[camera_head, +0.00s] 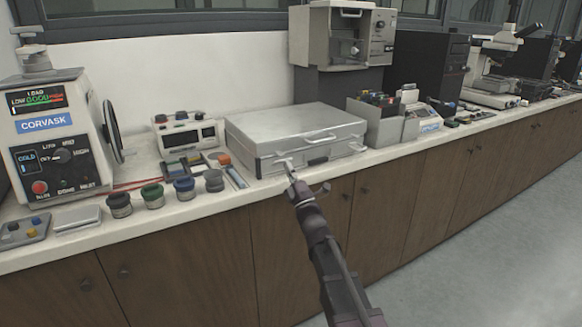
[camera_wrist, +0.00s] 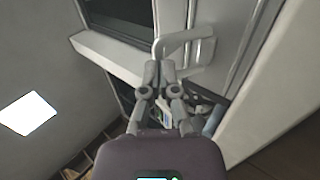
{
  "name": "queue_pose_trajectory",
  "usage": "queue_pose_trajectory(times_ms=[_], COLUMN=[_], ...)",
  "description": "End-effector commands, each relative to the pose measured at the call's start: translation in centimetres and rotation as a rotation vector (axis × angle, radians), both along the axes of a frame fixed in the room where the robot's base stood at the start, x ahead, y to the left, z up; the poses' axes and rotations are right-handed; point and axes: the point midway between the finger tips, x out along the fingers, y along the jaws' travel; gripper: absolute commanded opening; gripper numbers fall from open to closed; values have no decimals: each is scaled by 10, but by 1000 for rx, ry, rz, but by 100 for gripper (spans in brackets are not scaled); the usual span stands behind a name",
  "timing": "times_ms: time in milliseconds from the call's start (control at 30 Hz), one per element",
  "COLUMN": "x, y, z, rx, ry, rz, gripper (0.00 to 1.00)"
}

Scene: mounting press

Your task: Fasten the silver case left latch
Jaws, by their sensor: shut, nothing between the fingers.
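The silver case (camera_head: 290,122) lies flat with its lid down on the counter in the head view. Its left latch (camera_head: 284,160) is a pale piece standing out at the left part of the front. In the wrist view the latch (camera_wrist: 190,42) shows as a pale grey loop-like bar on the case's front. My gripper (camera_head: 291,172) is at the left latch, in front of the case. In the wrist view my gripper's fingers (camera_wrist: 159,76) are together and empty, right at the latch's near end. I cannot tell whether they touch it. The latch's exact angle is unclear.
Several small jars (camera_head: 183,189) stand left of the case, near the counter's front edge. A grey bin (camera_head: 384,130) with small items stands just right of the case. The mounting press (camera_head: 60,135) is at the far left. The floor before the cabinets is clear.

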Motion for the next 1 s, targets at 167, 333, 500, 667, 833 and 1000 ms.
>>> queue_pose_trajectory(times_ms=[167, 333, 500, 667, 833, 1000], x=[1, 1, 1, 3, 2, -5], y=[-5, -5, -3, -8, -10, -16], z=[4, 5, 6, 5, 4, 2], rx=[-15, -31, -45, -44, -44, -44], ry=[22, 44, 67, 66, 65, 65], rz=[-5, -6, -4, -10, -11, -11], gripper=[0, 0, 0, 0, 0, 0])
